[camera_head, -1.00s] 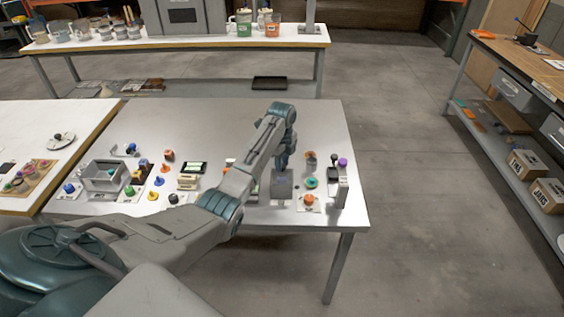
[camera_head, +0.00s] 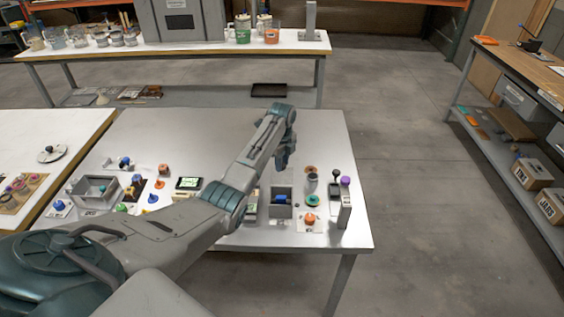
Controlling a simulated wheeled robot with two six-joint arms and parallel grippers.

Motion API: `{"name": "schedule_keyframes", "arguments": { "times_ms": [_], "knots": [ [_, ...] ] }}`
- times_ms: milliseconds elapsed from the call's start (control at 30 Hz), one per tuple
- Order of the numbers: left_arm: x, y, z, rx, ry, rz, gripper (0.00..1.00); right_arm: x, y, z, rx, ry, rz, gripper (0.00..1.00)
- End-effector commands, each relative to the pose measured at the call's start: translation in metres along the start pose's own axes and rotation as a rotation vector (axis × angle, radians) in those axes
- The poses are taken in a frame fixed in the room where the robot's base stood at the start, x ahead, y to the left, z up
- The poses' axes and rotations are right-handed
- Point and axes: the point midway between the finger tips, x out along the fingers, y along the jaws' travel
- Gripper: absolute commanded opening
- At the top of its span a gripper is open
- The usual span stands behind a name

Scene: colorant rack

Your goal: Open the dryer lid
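My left gripper (camera_head: 282,162) points down over the table, above and just behind a small grey box (camera_head: 281,211). The box may be the dryer, but I see no label on it. Its top looks open, with a dark inside and a blue piece (camera_head: 281,199) in it. A lid cannot be made out clearly. The fingers are too small and too much in shadow to show whether they are open or shut. They appear apart from the box. My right gripper is not in view.
An orange knob (camera_head: 309,218), a green disc (camera_head: 313,200) and a grey post (camera_head: 345,205) stand right of the box. A larger grey open box (camera_head: 92,192) and several coloured knobs lie to the left. The table's back half (camera_head: 180,135) is clear.

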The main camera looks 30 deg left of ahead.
Motion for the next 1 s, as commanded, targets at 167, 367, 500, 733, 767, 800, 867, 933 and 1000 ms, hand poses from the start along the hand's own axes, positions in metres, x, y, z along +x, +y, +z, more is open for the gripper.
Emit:
{"name": "schedule_keyframes", "arguments": {
  "times_ms": [167,367,500,733,767,800,867,933,1000],
  "knots": [
    [-0.002,-0.001,0.000,0.000,-0.001,-0.002,0.49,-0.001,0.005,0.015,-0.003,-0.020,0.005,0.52],
    [-0.001,0.000,-0.001,0.000,0.000,-0.001,0.49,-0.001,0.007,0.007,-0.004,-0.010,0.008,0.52],
    [-0.008,-0.001,0.000,0.000,0.000,-0.002,0.49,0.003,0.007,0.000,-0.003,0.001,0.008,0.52],
    [-0.049,-0.001,0.000,0.000,-0.002,-0.006,0.49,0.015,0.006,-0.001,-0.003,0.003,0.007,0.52],
    [-0.056,-0.001,0.000,0.000,-0.002,-0.007,0.49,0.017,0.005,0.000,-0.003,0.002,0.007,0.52],
    [-0.064,-0.001,0.000,0.000,-0.002,-0.006,0.49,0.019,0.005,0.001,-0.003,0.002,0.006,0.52],
    [-0.075,-0.001,-0.001,0.000,-0.002,-0.006,0.49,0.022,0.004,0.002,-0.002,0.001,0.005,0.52],
    [-0.087,0.000,-0.001,0.000,-0.001,-0.006,0.49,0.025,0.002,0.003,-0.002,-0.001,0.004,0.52],
    [-0.097,0.000,-0.001,0.000,-0.001,-0.005,0.49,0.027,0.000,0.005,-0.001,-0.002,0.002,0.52]
  ]
}}
